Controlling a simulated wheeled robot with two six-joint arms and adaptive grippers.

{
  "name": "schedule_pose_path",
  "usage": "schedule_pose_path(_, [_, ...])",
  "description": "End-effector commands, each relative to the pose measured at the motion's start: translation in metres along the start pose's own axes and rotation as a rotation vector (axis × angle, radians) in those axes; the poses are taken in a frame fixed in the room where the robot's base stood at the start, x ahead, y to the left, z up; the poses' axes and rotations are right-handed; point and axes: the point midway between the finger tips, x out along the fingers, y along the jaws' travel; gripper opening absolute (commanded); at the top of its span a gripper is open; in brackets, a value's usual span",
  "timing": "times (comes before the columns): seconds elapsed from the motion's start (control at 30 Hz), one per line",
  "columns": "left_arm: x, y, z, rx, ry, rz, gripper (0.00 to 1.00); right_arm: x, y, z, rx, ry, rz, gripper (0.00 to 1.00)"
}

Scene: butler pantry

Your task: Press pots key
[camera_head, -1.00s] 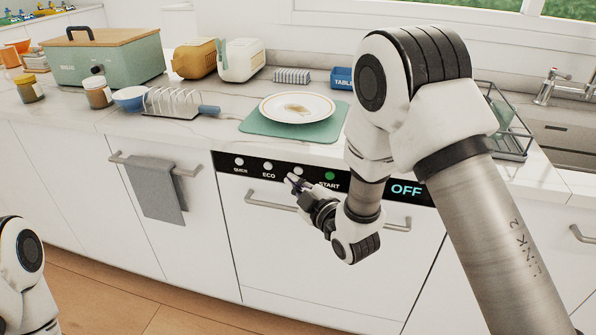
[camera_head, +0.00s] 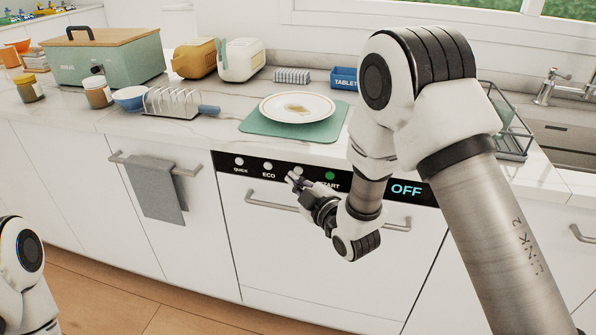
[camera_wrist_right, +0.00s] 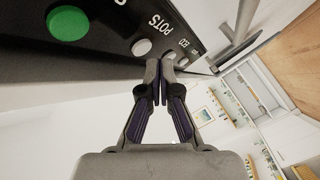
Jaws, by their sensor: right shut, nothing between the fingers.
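The pots key is a round white button (camera_head: 298,170) on the dishwasher's black control strip (camera_head: 222,162), between the ECO key (camera_head: 268,166) and the green START key (camera_head: 329,176). Its label is hidden behind my right gripper (camera_head: 292,179) in the head view. In the right wrist view, the pots key (camera_wrist_right: 141,47) shows beside the POTS label. There my right gripper (camera_wrist_right: 163,67) is shut and empty, its fingertips close in front of the strip, near the pots and ECO keys. I cannot tell whether they touch. My left gripper is out of view.
The dishwasher handle (camera_head: 270,205) runs below the strip, and the display (camera_head: 405,190) reads OFF. A plate (camera_head: 297,107) on a green mat (camera_head: 262,127) and a toast rack (camera_head: 173,104) stand on the counter above. A towel (camera_head: 157,190) hangs at left.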

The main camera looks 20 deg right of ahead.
Motion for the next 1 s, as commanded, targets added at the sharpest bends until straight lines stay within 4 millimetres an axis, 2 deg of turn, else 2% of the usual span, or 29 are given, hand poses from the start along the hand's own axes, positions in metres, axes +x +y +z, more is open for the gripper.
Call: schedule_pose_path(1.0, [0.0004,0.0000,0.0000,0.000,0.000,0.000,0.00,0.0058,0.0046,0.0042,0.000,0.000,0.000,0.00])
